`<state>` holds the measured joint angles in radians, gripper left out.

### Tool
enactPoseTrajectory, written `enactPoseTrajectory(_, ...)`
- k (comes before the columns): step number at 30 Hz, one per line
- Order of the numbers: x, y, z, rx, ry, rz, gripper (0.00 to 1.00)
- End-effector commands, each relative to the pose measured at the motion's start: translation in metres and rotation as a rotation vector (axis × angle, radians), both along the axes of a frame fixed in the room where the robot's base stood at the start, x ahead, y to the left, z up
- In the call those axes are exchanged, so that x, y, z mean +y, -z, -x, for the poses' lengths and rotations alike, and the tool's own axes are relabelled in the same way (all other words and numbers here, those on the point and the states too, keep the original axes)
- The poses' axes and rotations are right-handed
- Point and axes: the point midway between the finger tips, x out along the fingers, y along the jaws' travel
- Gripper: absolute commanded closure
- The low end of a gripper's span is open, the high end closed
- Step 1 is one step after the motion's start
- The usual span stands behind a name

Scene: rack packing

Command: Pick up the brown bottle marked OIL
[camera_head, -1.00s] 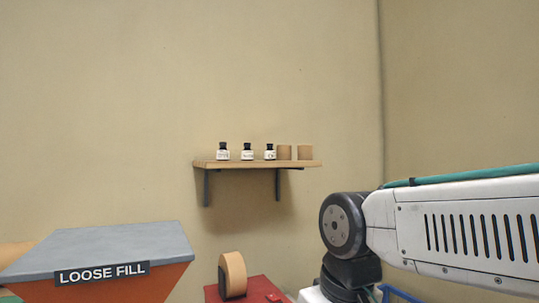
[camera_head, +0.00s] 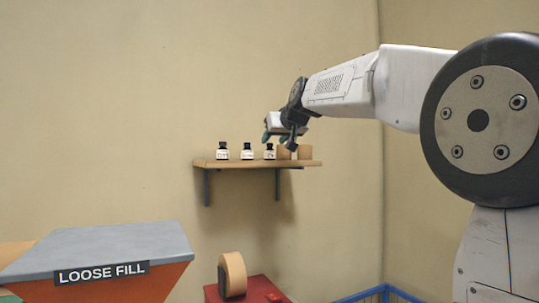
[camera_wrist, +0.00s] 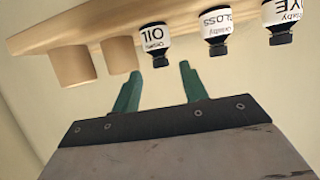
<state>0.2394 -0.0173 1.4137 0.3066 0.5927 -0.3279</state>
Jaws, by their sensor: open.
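The OIL bottle (camera_head: 269,152) is small and dark with a black cap and a white label, and stands on the wall shelf. In the wrist view the OIL bottle (camera_wrist: 152,39) appears upside down, its label reading OIL. My gripper (camera_head: 279,140) is at the shelf, just above and beside the bottle's cap in the head view. In the wrist view my gripper (camera_wrist: 159,69) has its two green fingers spread apart and empty. The bottle's cap lies in line with the gap between the fingertips; I cannot tell the exact distance.
The GLOSS bottle (camera_wrist: 215,27) and the DYE bottle (camera_wrist: 283,16) stand beside it in a row. Two plain tan cylinders (camera_wrist: 73,66) stand on its other side. The wooden shelf (camera_head: 215,164) sits on brackets. A LOOSE FILL bin (camera_head: 100,250) stands below left.

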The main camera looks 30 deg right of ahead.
Motion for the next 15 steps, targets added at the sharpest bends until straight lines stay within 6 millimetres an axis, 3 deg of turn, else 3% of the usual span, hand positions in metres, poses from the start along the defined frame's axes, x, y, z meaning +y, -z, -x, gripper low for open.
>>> enactPoseTrajectory(7,-0.001,0.014,-0.035,0.003,0.0,-0.001,0.56)
enactPoseTrajectory(15,-0.002,0.016,-0.041,0.001,0.001,-0.001,0.56)
